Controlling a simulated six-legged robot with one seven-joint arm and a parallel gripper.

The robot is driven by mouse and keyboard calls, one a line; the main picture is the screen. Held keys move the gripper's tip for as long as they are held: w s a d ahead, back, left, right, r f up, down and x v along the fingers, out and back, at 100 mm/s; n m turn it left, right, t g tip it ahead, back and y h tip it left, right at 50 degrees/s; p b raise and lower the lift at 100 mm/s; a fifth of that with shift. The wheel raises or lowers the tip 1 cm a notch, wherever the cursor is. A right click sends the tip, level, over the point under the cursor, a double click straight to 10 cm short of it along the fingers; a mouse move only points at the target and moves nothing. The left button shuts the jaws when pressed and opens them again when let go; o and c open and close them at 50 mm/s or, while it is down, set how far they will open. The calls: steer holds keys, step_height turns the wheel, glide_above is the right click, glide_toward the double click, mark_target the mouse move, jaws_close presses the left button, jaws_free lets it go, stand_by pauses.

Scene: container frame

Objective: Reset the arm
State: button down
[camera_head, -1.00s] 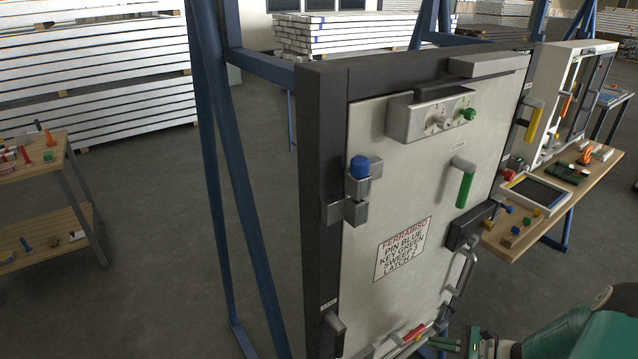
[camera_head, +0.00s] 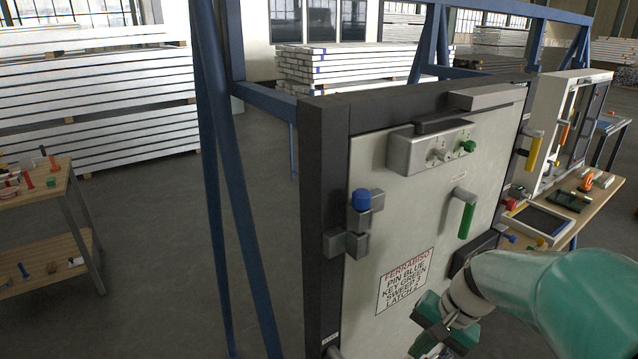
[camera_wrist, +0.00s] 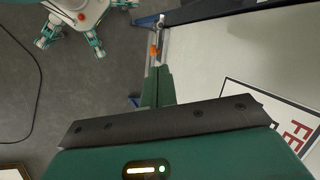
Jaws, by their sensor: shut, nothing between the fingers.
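My gripper (camera_head: 426,343) is in front of the lower right part of the light grey door panel (camera_head: 400,220), below the printed sign (camera_head: 405,281). In the wrist view its two green fingers (camera_wrist: 158,82) lie together with nothing between them. The arm comes in from the right edge of the head view and hides the panel's lower right part. The fingers look clear of the panel, with floor beyond them in the wrist view.
The panel carries a blue-capped pin (camera_head: 361,199), a green-gripped handle (camera_head: 467,217) and a knob box (camera_head: 425,148). A wooden side table (camera_head: 560,225) stands at right, shelves (camera_head: 40,215) at left. A blue frame post (camera_head: 222,180) stands left of the panel; open floor lies beyond.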

steer(key=s+a+r+n+t+h, duration=0.1)
steer(key=s+r+n+t+h, duration=0.1)
steer(key=s+r, duration=0.3)
steer(key=s+a+r+n+t+h, duration=0.2)
steer(key=s+r+n+t, duration=0.1)
steer(key=s+r+n, duration=0.1)
steer(key=shift+s+a+r+n+h, duration=0.25)
steer(key=shift+s+r+n+h, duration=0.05)
steer(key=shift+s+r, duration=0.6)
steer(key=shift+w, duration=0.1)
